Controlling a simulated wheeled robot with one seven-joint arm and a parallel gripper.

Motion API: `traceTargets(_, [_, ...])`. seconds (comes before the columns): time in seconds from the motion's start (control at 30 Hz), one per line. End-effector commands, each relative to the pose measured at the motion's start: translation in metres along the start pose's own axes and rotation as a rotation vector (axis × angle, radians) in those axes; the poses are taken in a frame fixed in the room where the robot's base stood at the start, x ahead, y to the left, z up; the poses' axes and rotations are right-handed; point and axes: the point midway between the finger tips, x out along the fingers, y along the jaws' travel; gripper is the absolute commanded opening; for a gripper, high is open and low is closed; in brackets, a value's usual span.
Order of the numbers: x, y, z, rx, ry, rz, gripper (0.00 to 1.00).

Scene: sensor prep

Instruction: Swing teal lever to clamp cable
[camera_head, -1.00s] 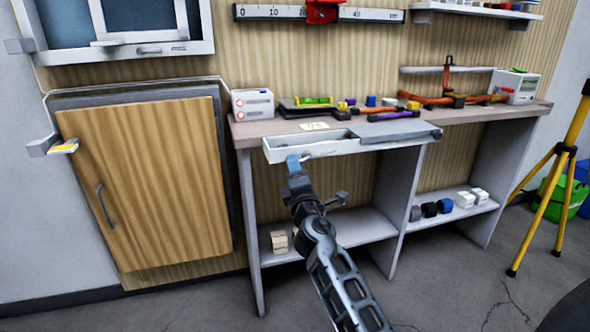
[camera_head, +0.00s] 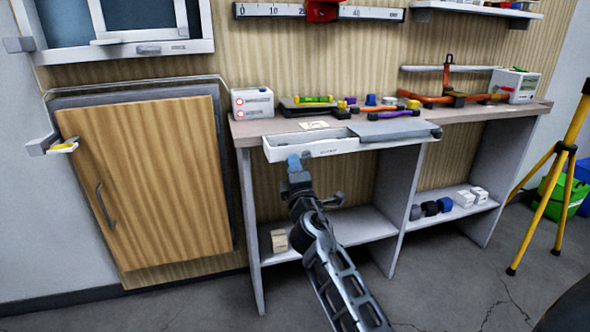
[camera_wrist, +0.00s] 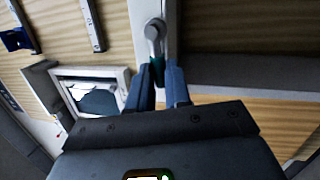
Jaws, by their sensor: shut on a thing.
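My gripper (camera_head: 294,162) is at the front face of a white tray-like unit (camera_head: 335,147) under the worktop's front edge. In the wrist view its two blue fingers (camera_wrist: 160,82) are close together around a small dark teal piece (camera_wrist: 157,70), which I take for the teal lever. A grey rounded arm or knob (camera_wrist: 153,35) stands just past the fingertips, against a pale panel. Most of the teal piece is hidden between the fingers, and the head view does not show it clearly. I cannot make out the cable or its clamp.
The worktop (camera_head: 500,115) holds a white box (camera_head: 252,103), a level and several coloured tools. A wooden cabinet door (camera_head: 150,185) is at left, and a yellow tripod (camera_head: 545,190) at right. Shelves below hold small blocks. The floor in front is open.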

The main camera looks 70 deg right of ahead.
Motion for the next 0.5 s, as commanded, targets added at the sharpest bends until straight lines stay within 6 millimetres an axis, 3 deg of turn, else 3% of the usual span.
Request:
traceTargets(0.2, [0.0009,0.0055,-0.0005,0.133,-0.027,-0.022,0.00])
traceTargets(0.47, [0.0010,0.0056,-0.0001,0.137,-0.028,-0.022,0.00])
traceTargets(0.5, [0.0010,0.0056,-0.0001,0.137,-0.028,-0.022,0.22])
